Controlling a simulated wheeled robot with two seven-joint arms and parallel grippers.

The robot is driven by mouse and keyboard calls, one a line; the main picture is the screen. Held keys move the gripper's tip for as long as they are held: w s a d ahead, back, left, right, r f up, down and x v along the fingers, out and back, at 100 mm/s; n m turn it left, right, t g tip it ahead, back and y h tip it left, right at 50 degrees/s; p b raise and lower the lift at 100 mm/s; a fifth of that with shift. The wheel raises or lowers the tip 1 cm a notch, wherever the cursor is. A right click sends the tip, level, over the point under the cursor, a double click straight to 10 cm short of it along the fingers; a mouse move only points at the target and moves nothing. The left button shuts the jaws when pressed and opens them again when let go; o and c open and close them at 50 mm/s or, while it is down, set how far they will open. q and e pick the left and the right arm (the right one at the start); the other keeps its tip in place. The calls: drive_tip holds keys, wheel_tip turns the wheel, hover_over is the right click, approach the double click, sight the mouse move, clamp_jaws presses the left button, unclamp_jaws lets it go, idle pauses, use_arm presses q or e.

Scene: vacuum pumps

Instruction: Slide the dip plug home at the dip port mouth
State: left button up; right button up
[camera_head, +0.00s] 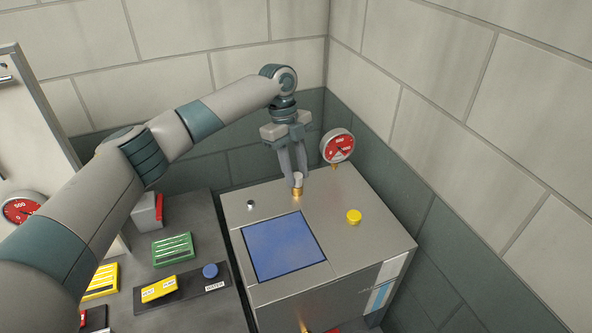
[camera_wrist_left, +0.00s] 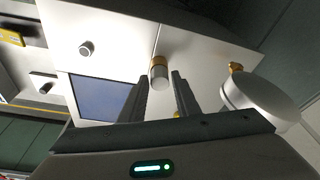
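A small silver plug head (camera_head: 298,179) stands upright above a brass collar (camera_head: 297,192) on the top of the grey pump housing. I take the silver piece for the dip plug and the collar for the port mouth; I cannot tell how deep it sits. My left gripper (camera_head: 299,177) points down with its fingertips around the plug head. In the left wrist view the silver head (camera_wrist_left: 159,77) and brass collar (camera_wrist_left: 158,62) show between and just beyond the two fingertips, with a gap at the right finger. The right gripper is out of view.
A red-faced gauge (camera_head: 337,146) stands close behind and right of the plug. A yellow cap (camera_head: 354,216), a small silver knob (camera_head: 250,205) and a blue panel (camera_head: 284,246) are on the housing. The bench at left holds a green block (camera_head: 173,249) and a dark tray (camera_head: 182,290).

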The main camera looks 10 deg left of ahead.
use_arm(q)
drive_tip(key=shift+o, duration=1)
drive_tip(key=shift+b+v, duration=0.6)
drive_tip(key=shift+v, duration=0.3)
drive_tip(key=b+v, duration=0.5)
drive_tip(key=v, duration=1)
drive_tip(key=shift+r, duration=0.3)
drive_tip(key=shift+f, duration=0.1)
